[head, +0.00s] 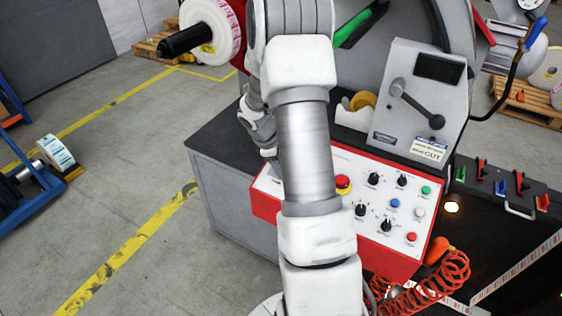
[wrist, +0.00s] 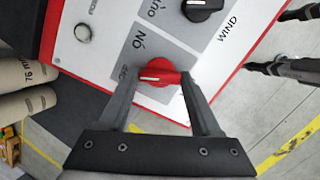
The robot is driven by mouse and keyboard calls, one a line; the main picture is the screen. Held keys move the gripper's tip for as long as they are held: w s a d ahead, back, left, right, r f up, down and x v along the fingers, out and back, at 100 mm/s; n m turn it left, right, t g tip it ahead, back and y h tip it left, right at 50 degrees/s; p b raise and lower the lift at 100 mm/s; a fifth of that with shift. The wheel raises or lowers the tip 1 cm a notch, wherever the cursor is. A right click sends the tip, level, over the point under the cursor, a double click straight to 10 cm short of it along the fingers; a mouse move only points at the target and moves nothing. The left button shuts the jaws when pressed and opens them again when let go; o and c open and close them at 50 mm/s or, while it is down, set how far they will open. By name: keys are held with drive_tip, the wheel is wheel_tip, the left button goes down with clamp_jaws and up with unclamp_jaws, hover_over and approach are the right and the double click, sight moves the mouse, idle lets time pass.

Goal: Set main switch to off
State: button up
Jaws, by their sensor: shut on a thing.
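The main switch (wrist: 162,70) is a red rotary knob on a grey label patch of the white control panel (wrist: 105,57). A white mark on the knob points left, toward a small label that seems to read off; a larger label reading ON is printed above it. My gripper (wrist: 159,78) is closed around the knob in the wrist view, one dark finger on each side. In the head view my arm covers the knob and my gripper. The panel also shows there as a red-edged sloping box (head: 420,262).
A black knob (wrist: 203,8) marked WIND sits close by on the panel. A red emergency button (head: 343,183), several knobs and coloured buttons lie to the right. A coiled orange hose (head: 440,280) hangs at the front.

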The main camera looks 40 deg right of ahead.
drive_tip(key=shift+n, duration=0.6)
drive_tip(key=o, duration=1.4)
drive_tip(key=p+v, duration=0.2)
drive_tip(key=v, duration=1.5)
drive_tip(key=shift+s+a+r, duration=0.15)
drive_tip(key=shift+a, duration=0.1)
